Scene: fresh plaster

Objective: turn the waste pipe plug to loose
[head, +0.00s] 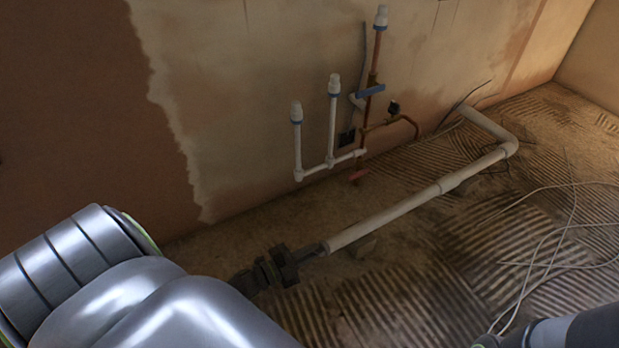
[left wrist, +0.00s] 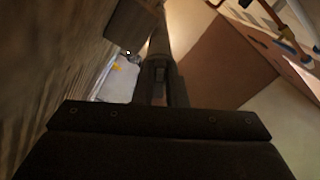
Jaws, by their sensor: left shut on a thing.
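The white waste pipe (head: 400,208) runs low along the floor beside the wall, from a bend at the back right to its near end. A small dark grey piece at that end, which looks like the waste pipe plug (head: 314,250), is mostly hidden by my left gripper (head: 292,258). My left gripper comes in from the lower left and is shut on the plug. In the left wrist view its dark body fills the bottom and a dark finger (left wrist: 158,84) reaches forward; the plug cannot be made out there. My right gripper is not in view.
White capped pipes (head: 332,120) and copper pipes (head: 377,60) with a blue-handled valve (head: 370,91) stand against the part-plastered wall (head: 225,60). Loose white cables (head: 545,240) lie on the ridged floor at the right.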

